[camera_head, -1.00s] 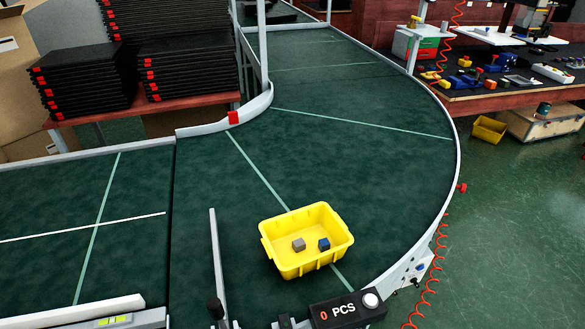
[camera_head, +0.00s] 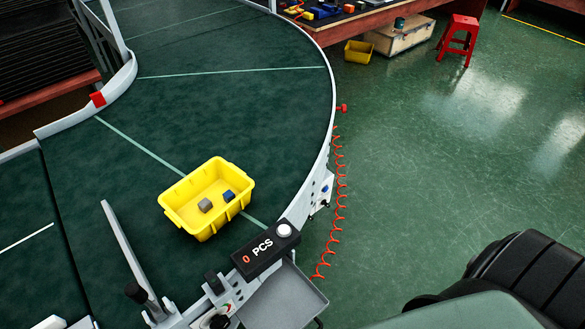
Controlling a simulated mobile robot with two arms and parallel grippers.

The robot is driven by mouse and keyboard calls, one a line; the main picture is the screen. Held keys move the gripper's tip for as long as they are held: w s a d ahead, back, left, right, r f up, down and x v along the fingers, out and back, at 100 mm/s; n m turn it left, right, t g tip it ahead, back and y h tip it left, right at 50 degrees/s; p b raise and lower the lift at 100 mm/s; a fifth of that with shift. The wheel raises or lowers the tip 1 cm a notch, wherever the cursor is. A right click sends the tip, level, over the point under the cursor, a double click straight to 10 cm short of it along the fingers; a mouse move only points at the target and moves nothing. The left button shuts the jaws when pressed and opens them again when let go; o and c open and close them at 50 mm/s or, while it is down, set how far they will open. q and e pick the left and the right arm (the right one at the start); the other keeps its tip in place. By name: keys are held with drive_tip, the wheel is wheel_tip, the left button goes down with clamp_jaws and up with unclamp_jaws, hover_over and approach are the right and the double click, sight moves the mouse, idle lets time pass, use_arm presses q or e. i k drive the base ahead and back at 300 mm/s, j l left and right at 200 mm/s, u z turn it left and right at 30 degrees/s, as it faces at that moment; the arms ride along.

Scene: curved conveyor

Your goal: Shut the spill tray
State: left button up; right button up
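A grey shallow tray (camera_head: 284,298), which looks like the spill tray, sticks out from the conveyor's near edge at the bottom middle. It lies just below the black counter box (camera_head: 265,250) that reads 0 PCS, and its inside shows from above. Its lower part is cut close to the picture's bottom edge. Neither of my grippers is in view. A dark rounded part at the bottom right looks like part of my own body, apart from the tray.
A yellow bin (camera_head: 183,214) with a grey block (camera_head: 205,205) and a blue block (camera_head: 229,196) stands on the curved green conveyor (camera_head: 230,105). A red coiled hose (camera_head: 340,205) hangs along its edge. A red stool (camera_head: 459,38) stands far back.

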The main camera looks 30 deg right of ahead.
sight(287, 299)
drive_tip(key=k+l, duration=0.35)
drive_tip(key=k, duration=0.15)
drive_tip(key=k+l+z, duration=0.1)
drive_tip(key=k+l, duration=0.25)
drive_tip(key=k, duration=0.2)
